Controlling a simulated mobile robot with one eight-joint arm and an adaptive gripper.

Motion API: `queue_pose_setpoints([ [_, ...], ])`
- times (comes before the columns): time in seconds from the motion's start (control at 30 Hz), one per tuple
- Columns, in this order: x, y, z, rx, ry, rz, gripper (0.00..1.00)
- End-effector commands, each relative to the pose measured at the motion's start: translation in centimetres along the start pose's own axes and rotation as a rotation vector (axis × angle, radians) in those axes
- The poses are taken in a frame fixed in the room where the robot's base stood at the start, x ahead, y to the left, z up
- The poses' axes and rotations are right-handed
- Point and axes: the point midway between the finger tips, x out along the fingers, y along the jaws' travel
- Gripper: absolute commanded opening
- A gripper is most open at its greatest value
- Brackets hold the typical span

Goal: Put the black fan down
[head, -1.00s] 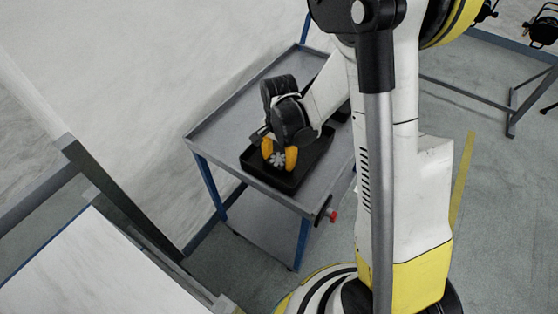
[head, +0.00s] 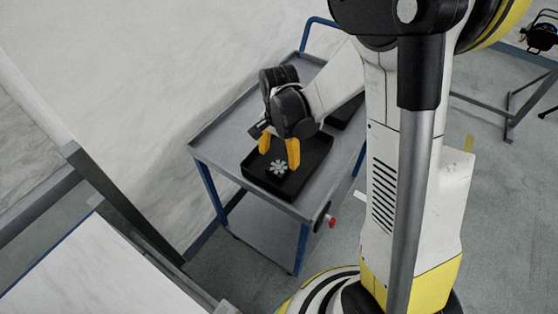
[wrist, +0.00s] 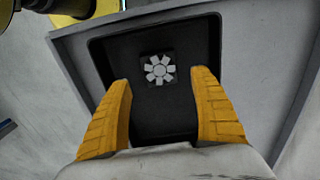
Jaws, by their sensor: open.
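The black fan (wrist: 159,69) is a small dark square with a pale several-bladed rotor. It lies flat in a black tray (head: 258,184) on the grey cart; the fan also shows in the head view (head: 278,167). My gripper (head: 279,152) has yellow fingers, spread apart and empty, above the tray. In the wrist view my gripper (wrist: 161,112) has one finger on each side, and the fan lies beyond the fingertips, touching neither.
The grey cart (head: 226,124) has blue legs and a raised rim. A second dark tray (head: 346,112) sits behind my arm. A red knob (head: 331,221) sticks out at the cart's front corner. A pale table (head: 85,265) stands at lower left.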

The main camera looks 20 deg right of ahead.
Motion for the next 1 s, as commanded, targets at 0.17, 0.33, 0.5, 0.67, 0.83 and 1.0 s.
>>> queue_pose_setpoints([
  [0.17, -4.3, 0.0, 0.0, 0.000, 0.000, 0.000, 0.73],
  [0.33, -6.3, 0.0, 0.0, 0.000, 0.000, 0.000, 0.73],
  [0.5, -8.3, 0.5, 0.3, -0.047, 0.019, -0.025, 0.73],
  [0.67, -12.7, 2.2, 1.6, -0.219, 0.099, -0.108, 0.73],
  [0.83, -17.2, 5.0, 3.7, -0.462, 0.237, -0.203, 0.73],
  [1.0, -19.9, 7.8, 5.7, -0.687, 0.393, -0.264, 0.73],
])
